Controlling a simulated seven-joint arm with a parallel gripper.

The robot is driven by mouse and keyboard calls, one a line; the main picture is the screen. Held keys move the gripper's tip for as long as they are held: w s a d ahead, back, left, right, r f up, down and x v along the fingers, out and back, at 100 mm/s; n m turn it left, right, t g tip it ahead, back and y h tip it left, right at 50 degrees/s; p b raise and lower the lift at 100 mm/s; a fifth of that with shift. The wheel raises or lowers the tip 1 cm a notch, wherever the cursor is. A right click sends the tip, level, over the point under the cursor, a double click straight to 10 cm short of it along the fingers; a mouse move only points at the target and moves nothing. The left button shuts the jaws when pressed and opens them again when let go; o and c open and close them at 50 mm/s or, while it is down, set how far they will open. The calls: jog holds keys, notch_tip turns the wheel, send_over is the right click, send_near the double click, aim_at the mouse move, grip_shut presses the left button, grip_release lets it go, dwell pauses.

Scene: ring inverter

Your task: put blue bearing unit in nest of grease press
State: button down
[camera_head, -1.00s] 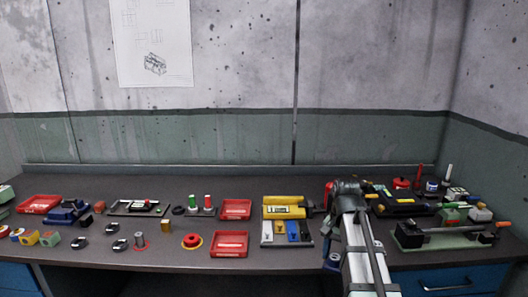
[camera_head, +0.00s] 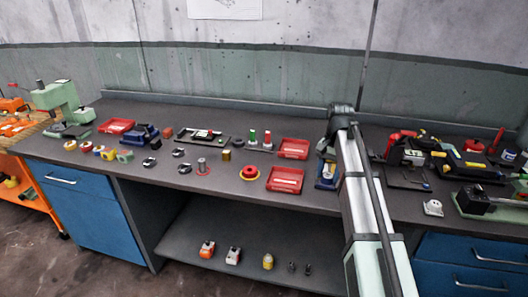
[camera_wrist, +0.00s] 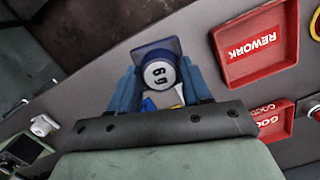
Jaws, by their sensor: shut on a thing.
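In the wrist view my gripper (camera_wrist: 160,86) is shut on the blue bearing unit (camera_wrist: 159,73), a dark blue block with a round white face and dark marking. One blue finger lies on each side of it. In the head view my arm covers most of the gripper area; a small blue, yellow and white patch shows at its left edge. A green upright machine (camera_head: 58,98) stands at the far left of the bench. I cannot tell for sure which machine is the grease press, and no nest can be made out.
Red trays (camera_head: 285,180) and (camera_head: 292,149) lie left of my arm; the nearer one reads REWORK in the wrist view (camera_wrist: 257,45). Several small parts cover the left bench. A white part (camera_head: 433,207) and a black fixture (camera_head: 405,177) are to the right. A lower shelf holds several small items.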

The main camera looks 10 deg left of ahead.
jog(key=w+a+r+m+t, duration=0.1)
jog(key=w+a+m, duration=0.3)
jog(key=w+m, duration=0.4)
jog(key=w+a+r+m+t, duration=0.1)
jog(key=w+a+r+m, duration=0.15)
jog(key=w+m, duration=0.6)
jog(key=shift+y, duration=0.4)
jog(key=shift+a+f, duration=0.2)
jog(key=shift+f, duration=2.5)
jog(key=shift+a+f, duration=0.15)
jog(key=shift+f, duration=2.55)
jog(key=shift+f, duration=0.1)
jog(key=c, duration=0.8)
grip_release()
jog(key=r, duration=0.4)
jog(key=d+r, duration=0.1)
jog(key=r, duration=0.7)
jog(key=shift+s+d, duration=0.1)
jog(key=shift+d, duration=0.1)
